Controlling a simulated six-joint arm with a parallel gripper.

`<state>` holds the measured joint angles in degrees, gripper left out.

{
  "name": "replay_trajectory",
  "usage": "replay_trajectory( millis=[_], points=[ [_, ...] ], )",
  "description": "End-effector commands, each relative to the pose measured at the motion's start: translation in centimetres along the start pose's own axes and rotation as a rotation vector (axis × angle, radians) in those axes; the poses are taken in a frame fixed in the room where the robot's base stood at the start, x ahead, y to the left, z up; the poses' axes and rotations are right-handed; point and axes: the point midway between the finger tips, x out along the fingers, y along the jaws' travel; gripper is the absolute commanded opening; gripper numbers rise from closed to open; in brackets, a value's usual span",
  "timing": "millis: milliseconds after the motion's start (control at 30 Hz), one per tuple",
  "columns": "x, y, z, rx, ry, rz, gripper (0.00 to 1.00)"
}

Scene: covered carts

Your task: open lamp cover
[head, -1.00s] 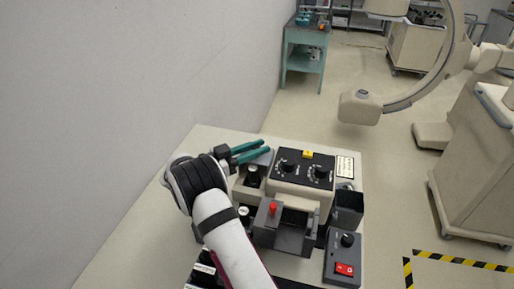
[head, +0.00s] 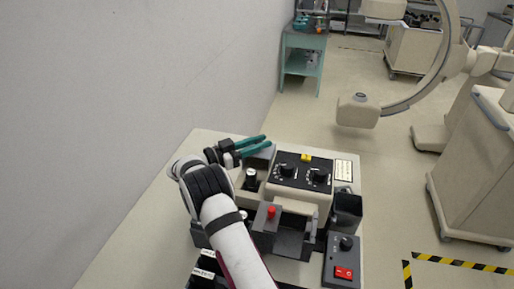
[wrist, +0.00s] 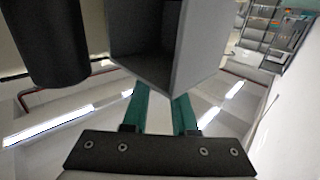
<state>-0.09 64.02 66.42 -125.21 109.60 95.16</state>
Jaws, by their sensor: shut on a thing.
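My gripper (head: 254,145) has teal fingers and reaches over the back left of the beige apparatus. In the wrist view its fingers (wrist: 160,97) rise to a grey, open-sided box-like cover (wrist: 200,50), which hides their tips. The gripper is shut on this cover, which I take to be the lamp cover. In the head view the cover is a small grey patch (head: 262,159) below the fingers, largely hidden.
A black dial panel (head: 303,171) lies right of the gripper. A red-knobbed grey part (head: 270,213), a dark open bin (head: 346,208) and a red-switch box (head: 342,262) stand nearer. A dark cylinder (wrist: 45,40) is close by in the wrist view. A wall borders the left.

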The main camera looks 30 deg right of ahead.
Motion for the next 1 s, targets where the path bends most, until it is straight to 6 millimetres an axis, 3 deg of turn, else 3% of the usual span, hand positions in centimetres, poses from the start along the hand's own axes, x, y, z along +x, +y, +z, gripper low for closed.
replay_trajectory(
  millis=[167, 200, 367, 733, 867, 1000],
  points=[
    [-0.1, 0.0, 0.0, -0.003, 0.001, -0.003, 0.00],
    [-0.1, 0.0, 0.0, -0.003, 0.001, -0.003, 0.28],
    [-0.1, 0.0, 0.0, -0.002, 0.001, -0.002, 0.56],
    [-0.8, 0.0, 0.0, -0.001, 0.001, -0.003, 0.56],
    [-3.6, -0.1, 0.0, -0.001, 0.001, -0.005, 0.56],
    [-7.8, -0.1, 0.1, -0.001, 0.001, -0.007, 0.56]
  ],
)
